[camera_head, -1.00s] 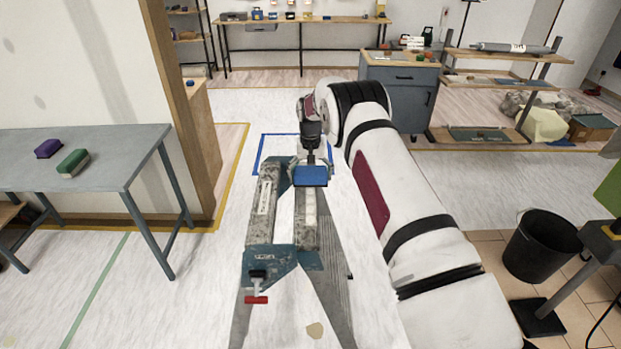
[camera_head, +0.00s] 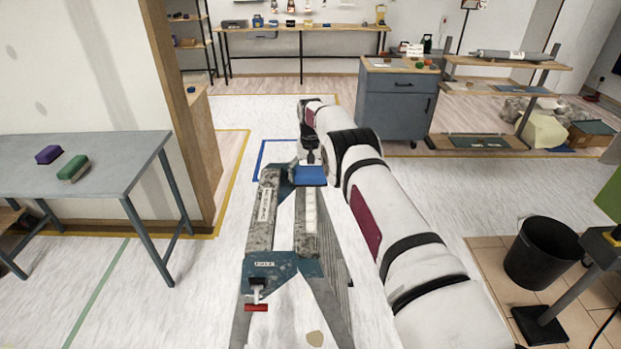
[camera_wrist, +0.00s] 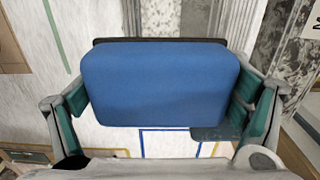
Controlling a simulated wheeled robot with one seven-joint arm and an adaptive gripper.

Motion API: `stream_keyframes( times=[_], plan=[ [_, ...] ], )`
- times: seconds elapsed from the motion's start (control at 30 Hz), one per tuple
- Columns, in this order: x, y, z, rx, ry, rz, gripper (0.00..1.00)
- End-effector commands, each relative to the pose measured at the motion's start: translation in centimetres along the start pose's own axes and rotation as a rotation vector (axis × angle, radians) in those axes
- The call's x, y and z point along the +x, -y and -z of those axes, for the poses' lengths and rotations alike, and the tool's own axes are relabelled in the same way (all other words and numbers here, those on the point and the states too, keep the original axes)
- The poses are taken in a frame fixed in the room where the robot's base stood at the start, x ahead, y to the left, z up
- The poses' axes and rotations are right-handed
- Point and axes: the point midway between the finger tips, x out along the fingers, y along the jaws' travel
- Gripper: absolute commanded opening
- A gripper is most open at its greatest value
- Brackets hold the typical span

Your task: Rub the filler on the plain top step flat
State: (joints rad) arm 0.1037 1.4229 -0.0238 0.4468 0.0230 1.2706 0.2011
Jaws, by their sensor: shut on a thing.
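My gripper (camera_head: 310,160) is shut on a blue block (camera_head: 310,176), which fills the space between its fingers in the wrist view (camera_wrist: 160,85). The block is over the far end of the right-hand speckled step (camera_head: 307,240). That step has no lettered label, and a pale strip, apparently the filler (camera_head: 310,212), lies along it, nearer than the block. The left-hand speckled step (camera_head: 262,232) carries a white lettered label. Whether the block touches the step cannot be told. Its underside is hidden.
Teal end plates (camera_head: 263,268) and a red-handled clamp (camera_head: 256,306) are at the near end of the steps. A grey table (camera_head: 110,160) with purple (camera_head: 48,155) and green (camera_head: 74,168) blocks stands left. A black bin (camera_head: 543,252) stands right.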

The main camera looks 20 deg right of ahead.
Motion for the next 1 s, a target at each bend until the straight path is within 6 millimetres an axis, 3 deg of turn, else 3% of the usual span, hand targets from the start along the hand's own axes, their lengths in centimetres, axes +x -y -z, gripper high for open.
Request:
stream_keyframes(
  times=[0.77,1.0],
  plan=[
    [0.5,0.0,3.4,0.0,-0.001,0.0,0.62],
    [0.1,-0.1,3.1,0.0,0.001,-0.001,0.62]
  ],
)
